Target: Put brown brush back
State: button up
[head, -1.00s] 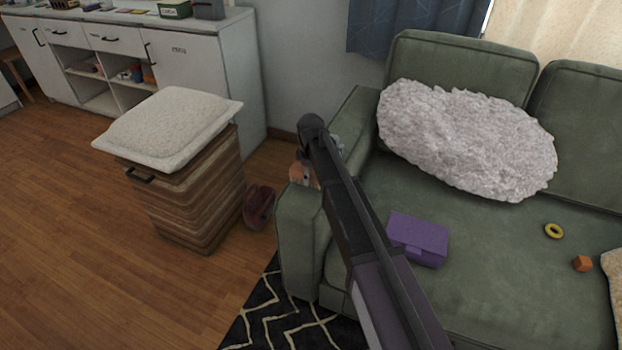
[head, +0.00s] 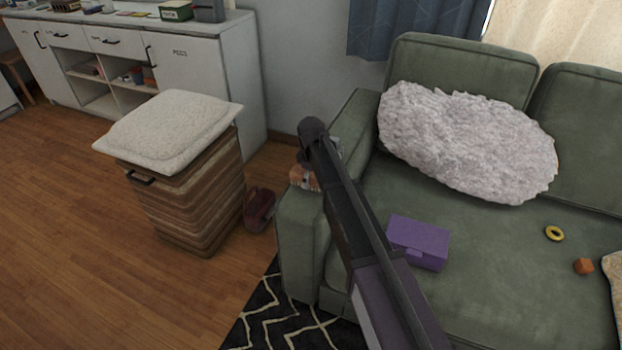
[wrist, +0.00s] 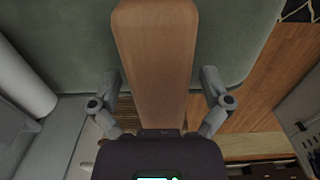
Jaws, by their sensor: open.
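The brown brush (wrist: 152,60) shows in the wrist view as a long, smooth wooden piece running from the top centre down to my gripper's palm. My gripper (wrist: 160,85) is open, with one finger on each side of the brush and a visible gap on both sides. The green sofa arm lies behind the brush. In the head view a small brown part of the brush (head: 303,179) shows at the sofa arm, beside the end of my arm. My arm hides most of the gripper and brush there.
The green sofa (head: 480,290) holds a fluffy pillow (head: 465,140), a purple box (head: 418,243), a yellow ring (head: 554,233) and an orange block (head: 584,266). A woven hamper (head: 195,205) with a white cushion (head: 170,125) stands left. A dark red object (head: 259,209) lies between hamper and sofa.

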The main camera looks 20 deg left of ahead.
aim_at(311, 174)
jog(key=shift+r, duration=0.2)
notch_tip(311, 174, up, 12)
jog(key=p, duration=1.2)
dwell(0.8)
jog(key=s+d+m, duration=0.2)
jog(key=d+m, duration=0.2)
jog(key=d, duration=0.8)
jog(key=s+d+m, duration=0.3)
jog(key=d+m, duration=0.1)
jog(key=d, duration=0.8)
jog(key=s+d+m, duration=0.4)
jog(key=s+d, duration=0.2)
jog(key=d, duration=0.3)
jog(key=s+d+m, duration=0.5)
jog(key=s+d, duration=0.1)
jog(key=d, duration=0.4)
jog(key=shift+d, duration=0.1)
notch_tip(311, 174, up, 11)
jog(key=p, duration=1.1)
jog(key=shift+r+p, duration=0.15)
jog(key=shift+p, duration=0.2)
